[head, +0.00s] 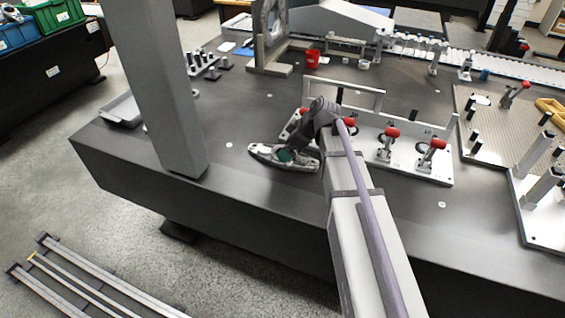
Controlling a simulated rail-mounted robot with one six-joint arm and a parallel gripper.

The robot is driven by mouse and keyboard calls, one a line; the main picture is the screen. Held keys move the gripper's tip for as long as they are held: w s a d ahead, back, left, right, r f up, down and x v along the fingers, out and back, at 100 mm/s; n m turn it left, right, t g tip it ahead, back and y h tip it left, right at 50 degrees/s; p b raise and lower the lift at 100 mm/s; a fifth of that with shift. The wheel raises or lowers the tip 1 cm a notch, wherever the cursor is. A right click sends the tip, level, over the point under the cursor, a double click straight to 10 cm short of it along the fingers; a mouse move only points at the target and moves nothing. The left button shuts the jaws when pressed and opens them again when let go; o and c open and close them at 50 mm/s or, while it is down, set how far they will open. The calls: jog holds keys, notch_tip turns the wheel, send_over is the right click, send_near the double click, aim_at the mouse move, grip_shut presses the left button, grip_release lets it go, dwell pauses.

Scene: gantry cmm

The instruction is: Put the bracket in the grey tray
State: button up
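A silver metal bracket-like part (262,151) with a dark green patch lies on the dark table, just left of my wrist. I take it to be the bracket. A shallow grey tray (120,111) sits at the table's left edge, with its right end close to the grey column. My arm reaches in from the bottom, and its end (303,129) is above and beside the right end of the bracket. The fingers are hidden or too small to make out, so I cannot tell whether they are open or touch the bracket.
A grey column (166,80) stands between the tray and the bracket. A white fixture plate with red-tipped clamps (390,140) is right of my wrist. A red cup (312,58) and a grey upright frame stand behind. The table between column and bracket is clear.

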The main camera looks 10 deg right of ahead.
jog(key=b+x, duration=0.4)
jog(key=shift+f, duration=0.45)
jog(key=shift+w+a+f, duration=0.15)
jog(key=shift+a, duration=0.05)
jog(key=shift+r, duration=0.25)
jog(key=c, duration=1.3)
